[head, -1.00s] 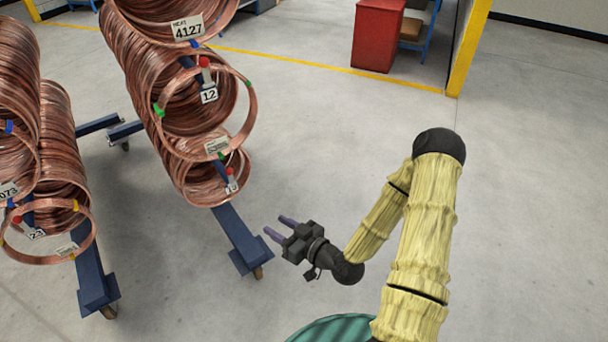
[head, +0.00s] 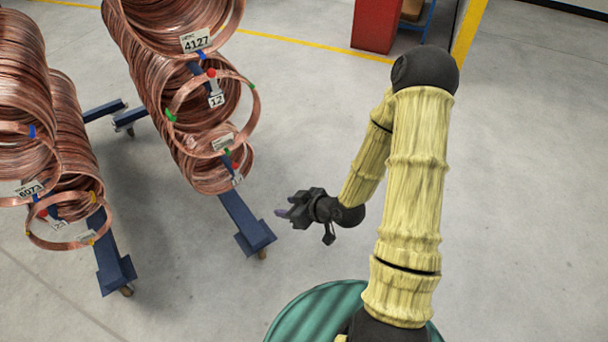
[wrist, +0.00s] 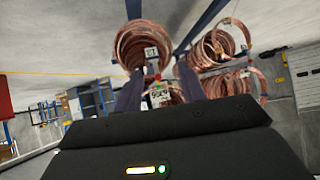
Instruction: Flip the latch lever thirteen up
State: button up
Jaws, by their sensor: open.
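Copper tube coils hang on a blue rack. The lever with plate 12 (head: 216,101) has a red tip and sits at the middle coil. Below it, a lower red-tipped lever (head: 236,166) sits at the bottom coil; the number on its small plate (head: 238,180) is too small to read. My gripper (head: 281,212) is open and empty, right of and below that lower lever, clear of the coils. In the wrist view my two fingers (wrist: 159,88) stand apart, with a red lever tip (wrist: 157,77) and coils seen beyond them.
More coils hang at the left, with a tag 6073 (head: 30,190) and another red-tipped lever (head: 43,213). The blue rack foot (head: 255,237) stands just left of and below my gripper. A red cabinet (head: 377,25) stands far back. Open floor lies between.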

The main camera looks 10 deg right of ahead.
jog(key=s+d+r+m+g+h+p, duration=0.1)
jog(key=d+r+h+p, duration=0.2)
jog(key=r+p, duration=0.4)
notch_tip(320, 180, up, 3)
jog(key=shift+d+f+g, duration=0.1)
jog(key=shift+d+g, duration=0.3)
jog(key=shift+s, duration=0.1)
jog(key=s+d+r+m+g+h, duration=0.35)
jog(key=s+r+m, duration=0.45)
jog(key=r, duration=0.6)
notch_tip(320, 180, up, 21)
jog(key=s+n+p, duration=0.1)
jog(key=p, duration=2)
jog(key=shift+s+a, duration=0.15)
jog(key=shift+a, duration=0.2)
